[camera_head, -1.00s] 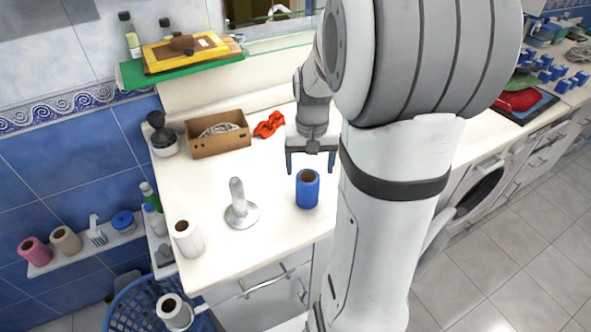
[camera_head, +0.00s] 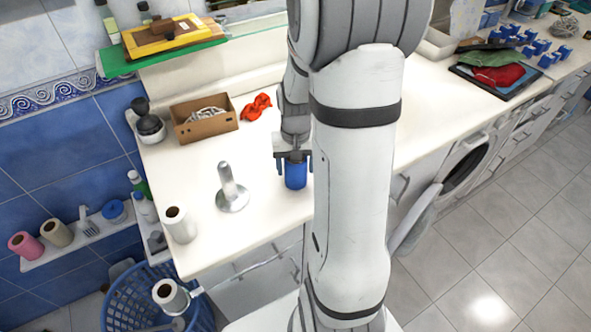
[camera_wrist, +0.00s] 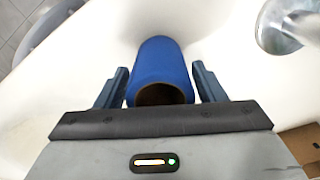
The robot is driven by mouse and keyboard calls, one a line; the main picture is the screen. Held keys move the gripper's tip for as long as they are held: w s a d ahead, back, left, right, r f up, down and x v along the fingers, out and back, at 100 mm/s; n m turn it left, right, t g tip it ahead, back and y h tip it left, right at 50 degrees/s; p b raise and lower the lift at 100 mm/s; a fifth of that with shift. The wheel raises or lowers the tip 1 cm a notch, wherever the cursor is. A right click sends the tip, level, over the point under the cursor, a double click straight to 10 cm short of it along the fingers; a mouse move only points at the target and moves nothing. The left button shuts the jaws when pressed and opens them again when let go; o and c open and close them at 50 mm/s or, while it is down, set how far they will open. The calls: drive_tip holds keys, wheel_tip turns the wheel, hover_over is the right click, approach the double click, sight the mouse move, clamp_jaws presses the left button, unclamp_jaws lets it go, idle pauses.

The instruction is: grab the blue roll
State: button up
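The blue roll (camera_head: 296,175) stands upright on the white countertop, near its front edge. My gripper (camera_head: 294,168) is lowered over it from above, with one finger on each side. In the wrist view the blue roll (camera_wrist: 160,72) lies between the two fingers of my gripper (camera_wrist: 158,84), its brown core opening facing the palm. Gaps show between the roll and both fingers, so the gripper is open around it and not gripping.
A metal paper holder (camera_head: 231,190) with an upright post stands left of the blue roll. A white roll (camera_head: 180,226) stands at the counter's left front. A cardboard box (camera_head: 204,122) and a red cloth (camera_head: 257,106) lie behind. The counter around the roll is clear.

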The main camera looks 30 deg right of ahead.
drive_tip(key=c, duration=0.7)
